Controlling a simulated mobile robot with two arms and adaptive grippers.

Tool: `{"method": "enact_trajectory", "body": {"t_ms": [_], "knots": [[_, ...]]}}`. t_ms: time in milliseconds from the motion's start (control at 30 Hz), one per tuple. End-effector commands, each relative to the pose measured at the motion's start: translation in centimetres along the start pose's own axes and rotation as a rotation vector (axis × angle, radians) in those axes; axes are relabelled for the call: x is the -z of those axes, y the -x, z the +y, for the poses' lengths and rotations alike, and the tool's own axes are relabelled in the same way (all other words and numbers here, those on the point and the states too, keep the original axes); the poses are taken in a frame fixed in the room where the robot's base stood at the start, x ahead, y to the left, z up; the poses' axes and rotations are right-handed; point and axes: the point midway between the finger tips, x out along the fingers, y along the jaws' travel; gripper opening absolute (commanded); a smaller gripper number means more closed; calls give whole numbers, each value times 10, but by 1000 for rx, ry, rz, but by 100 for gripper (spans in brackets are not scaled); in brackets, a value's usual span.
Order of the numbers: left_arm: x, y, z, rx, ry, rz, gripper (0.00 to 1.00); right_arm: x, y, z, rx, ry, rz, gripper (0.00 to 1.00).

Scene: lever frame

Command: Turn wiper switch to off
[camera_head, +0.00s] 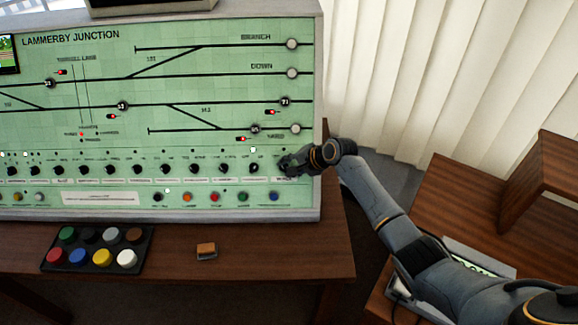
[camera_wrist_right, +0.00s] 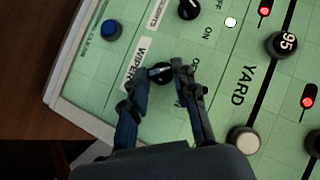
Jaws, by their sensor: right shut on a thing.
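The wiper switch (camera_wrist_right: 160,71) is a small black rotary knob on the green control panel, beside the label "WIPERS". In the wrist view my right gripper (camera_wrist_right: 158,77) has one finger on each side of the knob and is shut on it. A light mark shows on the knob, but its exact setting is unclear. Its position labels are mostly covered by the right-hand finger. In the head view my right gripper (camera_head: 288,163) is at the right end of the knob row and hides the switch. My left gripper is not in view.
The control panel (camera_head: 225,100) stands on a wooden desk (camera_head: 300,255). A neighbouring black knob (camera_head: 253,169) is close to the left of my gripper. Coloured buttons, including a blue one (camera_head: 273,197), sit below. A button tray (camera_head: 98,249) and a small orange-brown block (camera_head: 206,250) lie in front.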

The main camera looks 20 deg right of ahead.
Motion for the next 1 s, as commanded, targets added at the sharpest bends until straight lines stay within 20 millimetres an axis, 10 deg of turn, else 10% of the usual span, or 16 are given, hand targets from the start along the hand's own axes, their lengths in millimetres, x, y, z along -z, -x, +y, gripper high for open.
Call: {"method": "enact_trajectory", "body": {"t_ms": [133, 167, 267, 667, 1000], "knots": [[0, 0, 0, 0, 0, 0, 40, -1, -1, 2, -4, 2, -2, 0], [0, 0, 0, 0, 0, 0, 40, -1, -1, 2, -4, 2, -2, 32], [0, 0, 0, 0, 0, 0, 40, -1, -1, 2, -4, 1, -2, 51], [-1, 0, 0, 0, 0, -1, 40, 0, 5, 1, 0, 0, 1, 51], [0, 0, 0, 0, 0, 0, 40, 0, 61, 2, -1, 2, 1, 51]]}}
